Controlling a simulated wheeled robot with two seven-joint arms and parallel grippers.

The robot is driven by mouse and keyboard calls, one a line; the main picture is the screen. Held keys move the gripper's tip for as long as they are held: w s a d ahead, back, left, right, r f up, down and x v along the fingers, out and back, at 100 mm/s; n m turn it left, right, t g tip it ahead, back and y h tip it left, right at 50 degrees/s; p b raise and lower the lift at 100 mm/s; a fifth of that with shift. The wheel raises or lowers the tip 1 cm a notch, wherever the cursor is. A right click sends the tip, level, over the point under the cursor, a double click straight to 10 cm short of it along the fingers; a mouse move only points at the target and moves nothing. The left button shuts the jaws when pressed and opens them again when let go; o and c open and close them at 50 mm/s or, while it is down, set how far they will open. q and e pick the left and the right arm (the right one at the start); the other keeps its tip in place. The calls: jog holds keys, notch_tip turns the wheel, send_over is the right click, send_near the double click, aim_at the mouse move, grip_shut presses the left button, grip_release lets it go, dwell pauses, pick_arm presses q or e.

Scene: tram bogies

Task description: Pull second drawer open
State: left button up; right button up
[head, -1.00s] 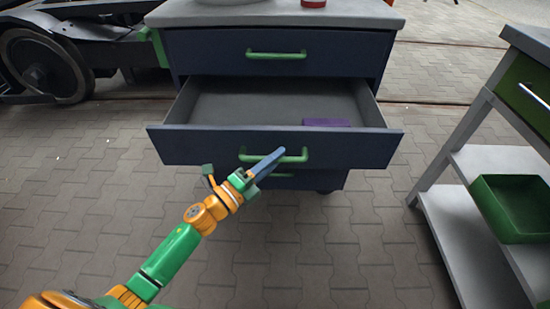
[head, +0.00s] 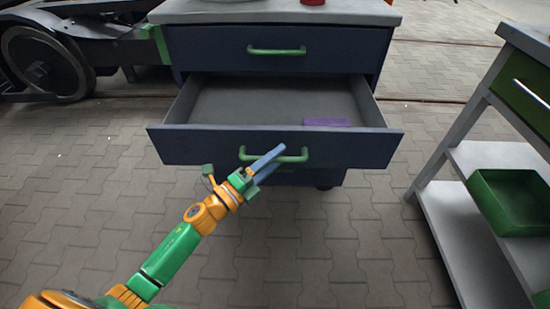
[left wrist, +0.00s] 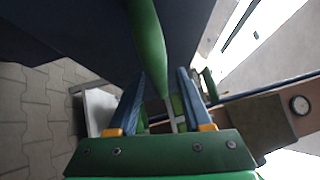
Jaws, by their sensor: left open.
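The second drawer (head: 200,146) of the dark blue cabinet stands pulled out, its grey inside showing. A purple block (head: 327,122) lies inside it near the front right. The drawer's green handle (head: 292,157) is on its front and also shows close up in the left wrist view (left wrist: 147,40). My right gripper is not in view.
The top drawer (head: 225,50) above is shut. A grey side table (head: 470,155) with a green bin (head: 512,203) on its shelf stands at the right. A bogie wheel (head: 45,65) is at the far left. The paving in front is clear.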

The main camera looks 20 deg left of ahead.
pick_arm(q)
jog(key=r+v, duration=0.1)
jog(key=v, duration=0.6)
jog(key=shift+f, duration=0.45)
jog(key=shift+s, duration=0.1)
